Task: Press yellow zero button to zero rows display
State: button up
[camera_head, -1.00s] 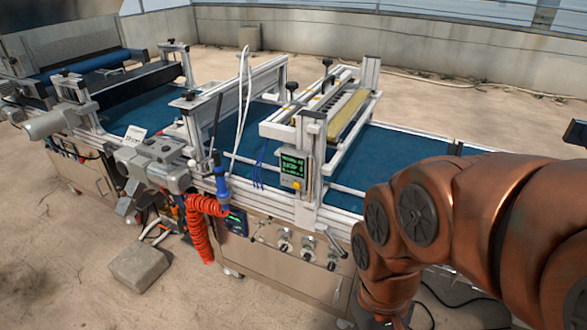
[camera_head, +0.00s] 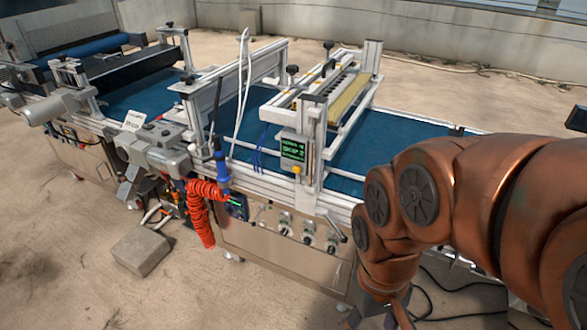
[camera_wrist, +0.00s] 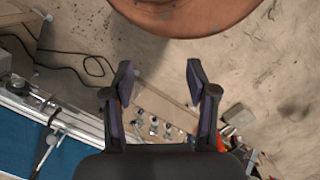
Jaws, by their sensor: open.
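The rows display (camera_head: 293,151) is a small dark screen with green text in a grey housing, fixed to the front of the seeder frame. The yellow button (camera_head: 296,169) sits just below the screen. My gripper (camera_wrist: 159,85) is open and empty in the wrist view, with its two dark fingers apart. Beyond the fingers lie the front panel with its knobs (camera_wrist: 153,124) and the floor. In the head view my arm fills the right side and the gripper is not seen. The display and the button cannot be made out in the wrist view.
The blue conveyor belt (camera_head: 393,138) runs along the machine. A coiled red hose (camera_head: 203,212) and a blue-handled tool (camera_head: 221,170) hang at its front, left of the display. A grey block (camera_head: 141,250) and cables (camera_head: 455,292) lie on the floor.

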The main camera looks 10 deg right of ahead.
grip_shut()
dwell(0.3)
dwell(1.2)
